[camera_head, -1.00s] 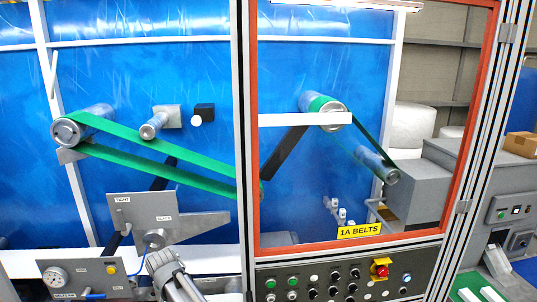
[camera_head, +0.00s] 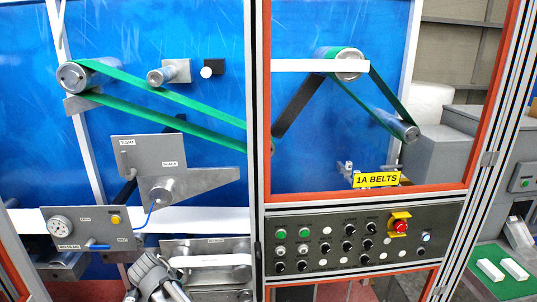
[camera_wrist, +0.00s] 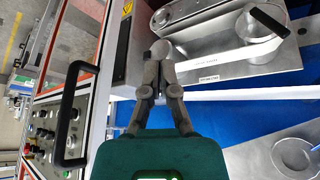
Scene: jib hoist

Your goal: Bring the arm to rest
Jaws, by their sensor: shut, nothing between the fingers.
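In the wrist view my gripper (camera_wrist: 163,50) has its two grey fingers together at the tips, with nothing between them. It lies in front of a metal plate (camera_wrist: 225,70) with a black lever, near a grey box edge; contact cannot be told. In the head view a grey jointed part of my arm (camera_head: 155,278) shows at the bottom edge, below the small gauge panel (camera_head: 92,230). Most of the arm is out of view.
A machine frame post (camera_head: 256,150) stands right of my arm. Beside it are a button panel (camera_head: 350,240) and an orange-framed window marked 1A BELTS. Green belts (camera_head: 165,118) run on rollers behind. A black handle (camera_wrist: 72,112) sticks out left of my gripper.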

